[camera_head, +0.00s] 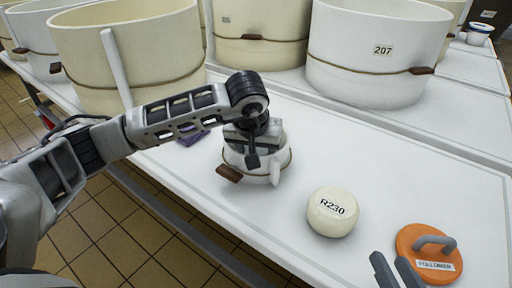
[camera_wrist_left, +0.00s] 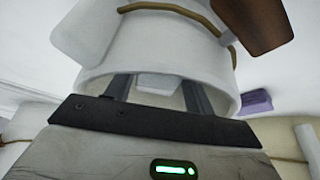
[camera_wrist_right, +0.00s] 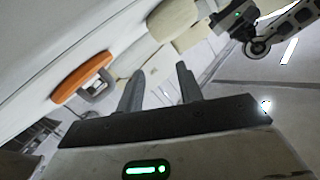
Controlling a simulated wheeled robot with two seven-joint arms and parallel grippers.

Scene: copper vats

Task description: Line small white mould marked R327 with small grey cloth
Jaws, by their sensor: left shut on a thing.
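The small white mould (camera_head: 270,170) stands on the white table, with a brown tied band and a brown tab. No R327 mark is readable on it. My left gripper (camera_head: 262,140) points down into its open top. In the left wrist view the mould (camera_wrist_left: 150,42) fills the upper middle, and both fingers reach inside its rim. A pale grey folded piece (camera_wrist_left: 158,84), apparently the small grey cloth, sits between the fingers; the rim partly hides it. My right gripper (camera_head: 396,272) is at the bottom right, fingers apart and empty; it also shows in the right wrist view (camera_wrist_right: 160,85).
A cream block marked R230 (camera_head: 332,212) and an orange follower (camera_head: 430,254) with a grey handle stand on the table to the right. A folded purple cloth (camera_head: 193,138) lies behind my left arm. Large vats, one marked 207 (camera_head: 378,60), line the back.

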